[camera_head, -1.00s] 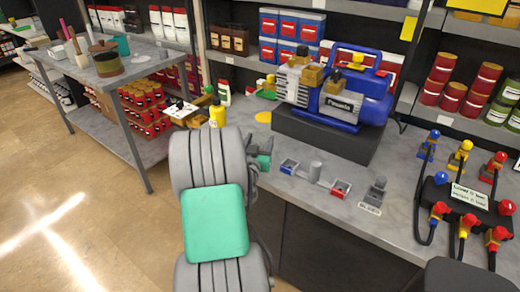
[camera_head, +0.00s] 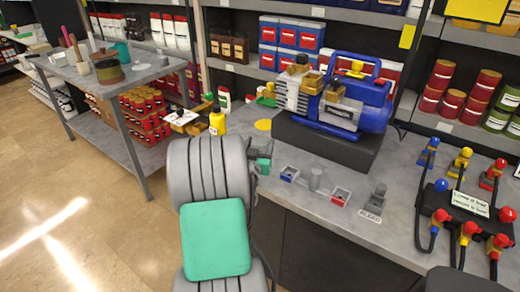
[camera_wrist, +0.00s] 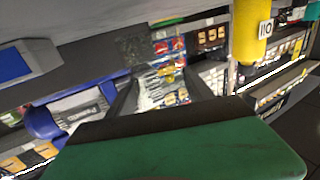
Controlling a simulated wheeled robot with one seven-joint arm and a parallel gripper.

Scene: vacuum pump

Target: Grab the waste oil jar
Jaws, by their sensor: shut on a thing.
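My gripper's teal body (camera_head: 263,165) shows just past my grey arm at the bench's front edge in the head view; its fingertips are hidden there. In the wrist view my gripper (camera_wrist: 163,88) has two dark fingers with a pale, see-through-looking thing (camera_wrist: 160,90) between them. Its outline blurs into the shelves behind, so I cannot tell for certain that it is the waste oil jar. A brownish jar (camera_head: 108,74) stands on the side table at the upper left.
The blue pump (camera_head: 345,108) stands on a dark block (camera_head: 325,142) at the back of the bench. Small trays (camera_head: 341,197) lie in front of it. A manifold with hoses (camera_head: 455,205) is at the right. Shelves line the back. The floor (camera_head: 80,220) at left is clear.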

